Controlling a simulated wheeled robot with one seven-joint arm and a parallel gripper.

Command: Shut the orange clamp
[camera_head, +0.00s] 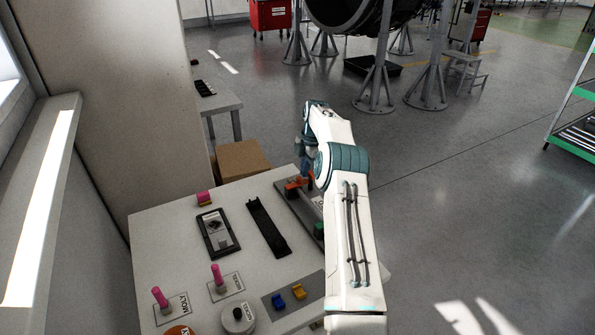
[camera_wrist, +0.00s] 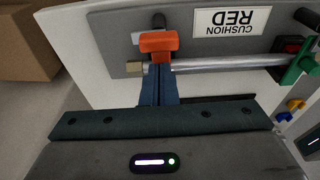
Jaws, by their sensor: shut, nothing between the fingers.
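The orange clamp (camera_wrist: 158,43) sits at a grey plate in the wrist view, where a metal rod (camera_wrist: 215,63) runs along the plate's near edge. I cannot tell for sure whether the clamp is open or shut. My gripper (camera_wrist: 159,73) is shut and empty, its blue fingers together and their tips right at the clamp's near side. Whether they touch it is unclear. In the head view the orange clamp (camera_head: 292,188) shows small at the left of my arm, which hides part of the plate and rod.
A green clamp (camera_wrist: 298,68) with a red block stands farther along the rod, beside a "CUSHION RED" label (camera_wrist: 232,20). The white table (camera_head: 170,235) holds a black tray (camera_head: 218,233), a black strip (camera_head: 267,228), pink-handled pieces and blue and yellow parts. A cardboard box (camera_head: 243,160) stands behind.

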